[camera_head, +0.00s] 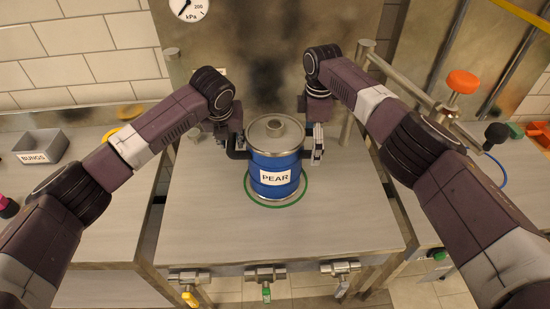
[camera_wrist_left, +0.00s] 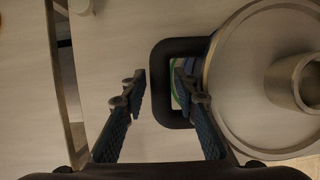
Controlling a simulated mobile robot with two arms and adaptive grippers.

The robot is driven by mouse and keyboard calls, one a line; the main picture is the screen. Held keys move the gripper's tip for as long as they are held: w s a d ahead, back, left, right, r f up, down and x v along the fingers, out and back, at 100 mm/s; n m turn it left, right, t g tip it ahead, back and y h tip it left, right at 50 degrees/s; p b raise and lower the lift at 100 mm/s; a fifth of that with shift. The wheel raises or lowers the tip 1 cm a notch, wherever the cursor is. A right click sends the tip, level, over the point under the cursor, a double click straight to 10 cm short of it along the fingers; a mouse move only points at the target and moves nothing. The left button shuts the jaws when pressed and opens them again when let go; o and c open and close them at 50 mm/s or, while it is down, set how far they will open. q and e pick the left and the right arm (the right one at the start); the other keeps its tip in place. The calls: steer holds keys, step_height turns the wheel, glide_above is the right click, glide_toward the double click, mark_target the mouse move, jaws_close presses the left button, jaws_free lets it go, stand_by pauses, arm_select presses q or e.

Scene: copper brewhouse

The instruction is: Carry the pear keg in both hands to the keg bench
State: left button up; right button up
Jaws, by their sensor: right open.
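The pear keg (camera_head: 274,172) is blue with a steel top and a white PEAR label. It stands upright on the grey middle bench (camera_head: 340,222), inside a green ring (camera_head: 292,201). My left gripper (camera_head: 230,146) is at the keg's left handle. In the left wrist view its fingers (camera_wrist_left: 158,88) are apart, one on each side of the black handle's outer bar (camera_wrist_left: 160,112), with gaps showing. The keg's steel rim (camera_wrist_left: 222,75) is to the right there. My right gripper (camera_head: 314,146) is open at the keg's right side; the right handle is mostly hidden behind it.
A grey BUNGS bin (camera_head: 40,147) is on the left bench. Several taps (camera_head: 267,279) line the middle bench's front edge. A pipe with an orange knob (camera_head: 463,81) stands at the right. The bench is clear in front of the keg.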

arm_select(q)
steer(key=shift+f, duration=0.15)
arm_select(e)
steer(key=shift+f, duration=0.15)
arm_select(q)
steer(key=shift+c, duration=0.3)
jaws_close()
arm_select(e)
steer(key=c, duration=1.7)
